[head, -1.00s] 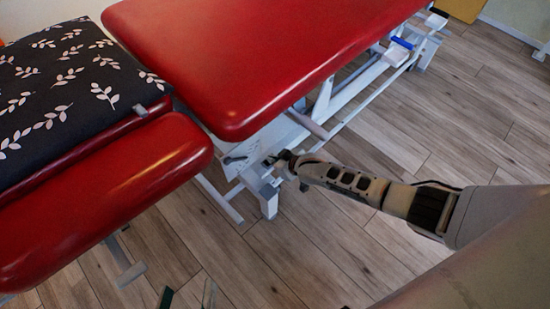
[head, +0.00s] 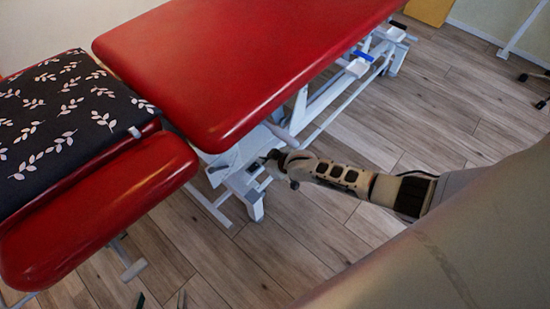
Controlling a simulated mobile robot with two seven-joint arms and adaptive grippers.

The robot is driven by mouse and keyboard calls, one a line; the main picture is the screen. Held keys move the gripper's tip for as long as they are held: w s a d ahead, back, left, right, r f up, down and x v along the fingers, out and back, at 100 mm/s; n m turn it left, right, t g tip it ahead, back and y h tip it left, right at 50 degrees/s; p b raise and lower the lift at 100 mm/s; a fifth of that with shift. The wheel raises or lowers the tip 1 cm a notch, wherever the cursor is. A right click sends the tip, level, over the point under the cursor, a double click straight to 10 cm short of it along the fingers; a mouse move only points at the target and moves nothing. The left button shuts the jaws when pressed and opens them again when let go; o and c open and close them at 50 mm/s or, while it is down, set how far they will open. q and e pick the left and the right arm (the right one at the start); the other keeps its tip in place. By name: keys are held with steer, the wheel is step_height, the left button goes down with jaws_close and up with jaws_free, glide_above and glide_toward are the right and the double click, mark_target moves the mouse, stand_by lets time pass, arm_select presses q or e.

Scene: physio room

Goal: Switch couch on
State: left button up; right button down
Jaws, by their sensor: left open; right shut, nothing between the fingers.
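The couch has a long red padded top (head: 240,60) and a white metal frame (head: 240,185) beneath it. A small dark part (head: 218,168) shows on the frame under the near corner of the top; I cannot tell whether it is the switch. My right gripper (head: 268,161) is shut and empty, at the frame just right of this part. Its tips are small and dark here, and I cannot tell whether they touch the frame. My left gripper (head: 161,301) shows only as two fingertips at the bottom edge, apart and empty, above the floor.
A red head section (head: 100,215) bears a black pillow with white leaves (head: 65,115). A blue and white part (head: 358,57) sits on the far frame. Wheeled legs (head: 535,78) stand at the far right.

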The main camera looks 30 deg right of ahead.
arm_select(q)
steer(key=a, duration=0.1)
steer(key=a+f+p, duration=0.1)
steer(key=s+a+p, duration=0.1)
steer(key=shift+f+g+y, duration=0.25)
steer(key=shift+g+y, duration=0.05)
steer(key=shift+y, duration=0.1)
arm_select(e)
steer(key=v, duration=0.5)
steer(key=shift+d, duration=0.4)
arm_select(q)
steer(key=shift+d, duration=0.1)
